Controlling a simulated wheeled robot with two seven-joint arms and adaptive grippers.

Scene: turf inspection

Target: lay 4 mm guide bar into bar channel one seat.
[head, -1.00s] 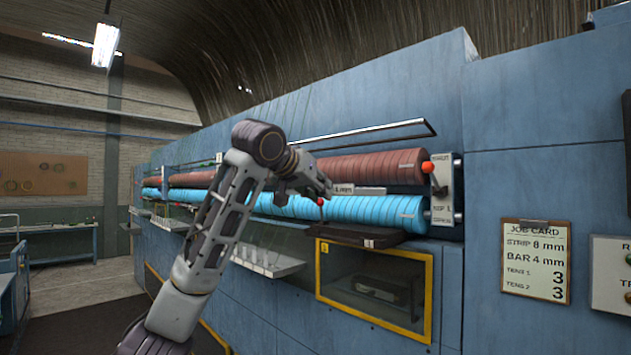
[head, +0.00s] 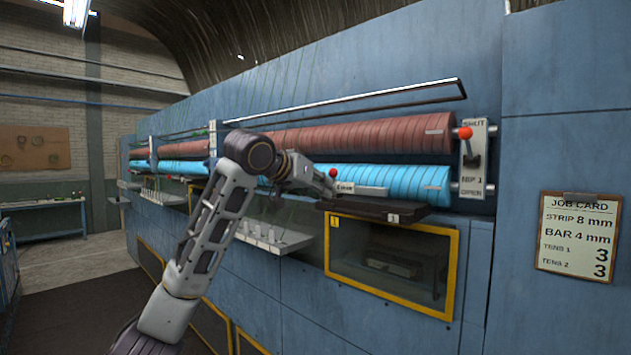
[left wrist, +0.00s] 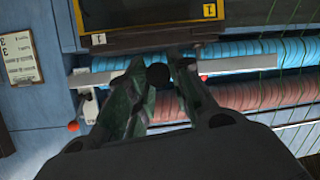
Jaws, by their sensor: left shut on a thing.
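My left gripper (head: 322,186) is shut on the guide bar (head: 360,190), a pale grey bar with a small label. The bar is held roughly level in front of the blue roll, just above the dark ledge (head: 390,211) marked 1. The ledge looks like bar channel one, but its seat cannot be made out. In the left wrist view the bar (left wrist: 240,65) sticks out on both sides of my left gripper (left wrist: 158,72). I cannot tell whether the bar touches the ledge. My right gripper is not in view.
A brown roll (head: 380,138) and a blue roll (head: 405,178) run behind the bar. A red-knobbed lever (head: 465,133) stands at their right end, and another red knob (head: 333,172) is close to my gripper. A yellow-framed window (head: 390,262) is below. A job card (head: 579,236) reads BAR 4 mm.

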